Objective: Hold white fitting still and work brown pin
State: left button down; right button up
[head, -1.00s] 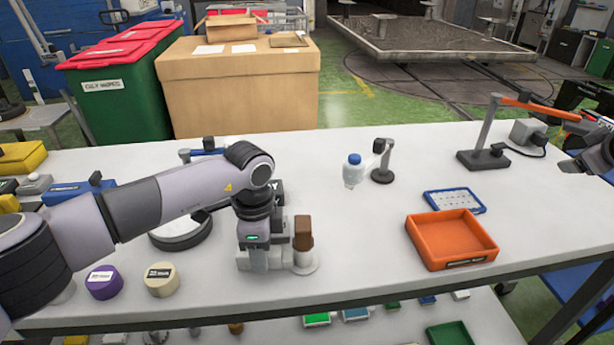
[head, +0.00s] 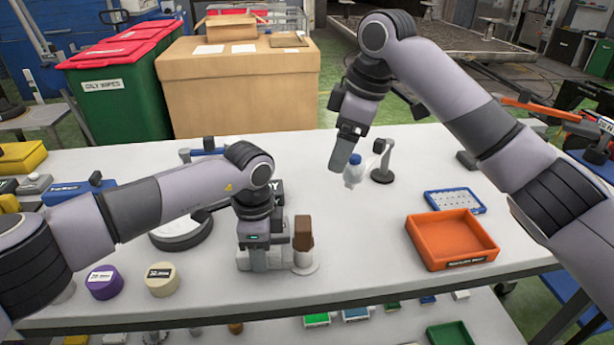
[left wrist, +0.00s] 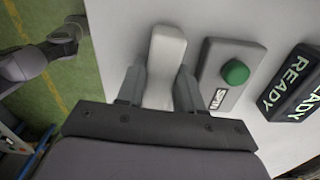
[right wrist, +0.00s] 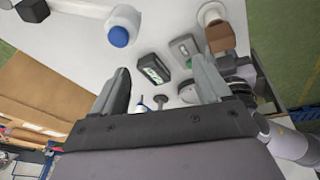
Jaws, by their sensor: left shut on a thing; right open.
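The white fitting (head: 304,265) stands on the table in the head view, with the brown pin (head: 303,232) upright at its top. My left gripper (head: 258,262) is at its left side. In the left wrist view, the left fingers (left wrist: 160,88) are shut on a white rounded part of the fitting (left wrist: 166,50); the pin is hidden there. My right gripper (head: 345,155) is open and empty, above the table to the right of the pin. The right wrist view shows the brown pin (right wrist: 221,38) and fitting (right wrist: 211,13) beyond the open right fingers (right wrist: 157,88).
An orange tray (head: 450,240) is at right. A green-button box (left wrist: 232,75) and READY sign (left wrist: 290,85) are beside the left gripper.

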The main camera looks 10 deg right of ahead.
aim_at(307, 223)
jog(key=s+a+n, duration=0.1)
jog(key=s+a, duration=0.1)
jog(key=s+a+f+n+g+h, duration=0.1)
jog(key=s+a, duration=0.1)
jog(key=s+a+n+g+h, duration=0.1)
jog(key=s+a, duration=0.1)
jog(key=a, duration=0.1)
jog(key=shift+s+a+f, duration=0.1)
jog(key=shift+s+f, duration=0.3)
notch_tip(307, 223, down, 12)
jog(key=shift+r, duration=0.1)
jog(key=c, duration=1.2)
jog(key=shift+r, duration=0.75)
jog(key=shift+r, duration=2.95)
